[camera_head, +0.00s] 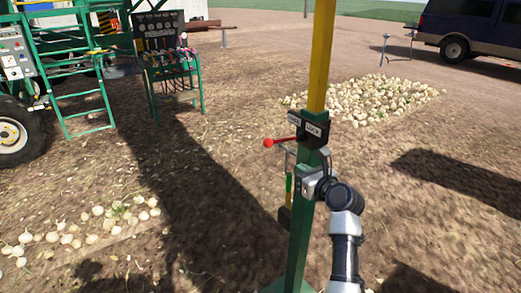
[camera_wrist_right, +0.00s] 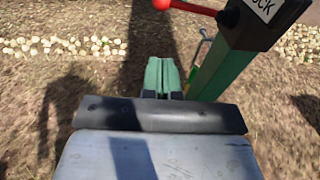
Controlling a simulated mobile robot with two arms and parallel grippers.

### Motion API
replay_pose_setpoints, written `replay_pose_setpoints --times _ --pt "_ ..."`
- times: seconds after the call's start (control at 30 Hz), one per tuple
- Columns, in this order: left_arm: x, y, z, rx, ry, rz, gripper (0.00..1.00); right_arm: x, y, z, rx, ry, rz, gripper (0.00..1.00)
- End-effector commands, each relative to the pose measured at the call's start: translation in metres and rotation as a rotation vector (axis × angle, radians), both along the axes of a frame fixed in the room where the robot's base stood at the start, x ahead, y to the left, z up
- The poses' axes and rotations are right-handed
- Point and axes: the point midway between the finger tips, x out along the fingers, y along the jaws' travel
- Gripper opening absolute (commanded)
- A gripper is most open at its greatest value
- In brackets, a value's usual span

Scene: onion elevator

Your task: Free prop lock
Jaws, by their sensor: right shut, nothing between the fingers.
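The prop is an upright green post (camera_head: 301,235) with a yellow bar (camera_head: 321,50) rising from its top. A black lock block with white "LOCK" labels (camera_head: 312,130) sits at the joint. A red-knobbed lever (camera_head: 268,142) sticks out left from the block. In the right wrist view the red lever (camera_wrist_right: 180,6) is at the top, beyond and above my fingers. My right gripper (camera_wrist_right: 164,66) is shut and empty, below the lever and left of the post. In the head view its fingertips are hard to make out beside the post. My left gripper is not in view.
A green machine frame with a wheel (camera_head: 12,135) and a control panel stand (camera_head: 165,45) are at the back left. Onions lie in a heap (camera_head: 365,100) at right and a row (camera_head: 75,235) at lower left. A dark vehicle (camera_head: 470,28) stands far right. Open dirt lies between.

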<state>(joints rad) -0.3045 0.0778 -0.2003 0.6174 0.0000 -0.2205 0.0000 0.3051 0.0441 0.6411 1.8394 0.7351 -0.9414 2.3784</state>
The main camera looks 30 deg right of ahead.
Motion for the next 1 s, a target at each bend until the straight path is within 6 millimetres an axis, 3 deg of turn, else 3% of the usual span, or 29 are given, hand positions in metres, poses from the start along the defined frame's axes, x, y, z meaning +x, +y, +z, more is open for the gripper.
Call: replay_pose_setpoints --times 0.17,0.6,0.7,1.0 --pt "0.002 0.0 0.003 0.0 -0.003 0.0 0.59 0.014 -0.001 0.003 0.018 -0.007 -0.001 0.0" --pt "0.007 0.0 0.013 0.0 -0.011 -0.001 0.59 0.1 -0.003 -0.008 0.012 -0.004 -0.002 0.0" --pt "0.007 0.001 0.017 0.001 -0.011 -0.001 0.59 0.116 -0.003 -0.004 0.013 -0.006 -0.003 0.0" --pt "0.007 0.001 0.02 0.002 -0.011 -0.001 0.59 0.137 -0.003 -0.002 0.012 -0.005 -0.002 0.0"
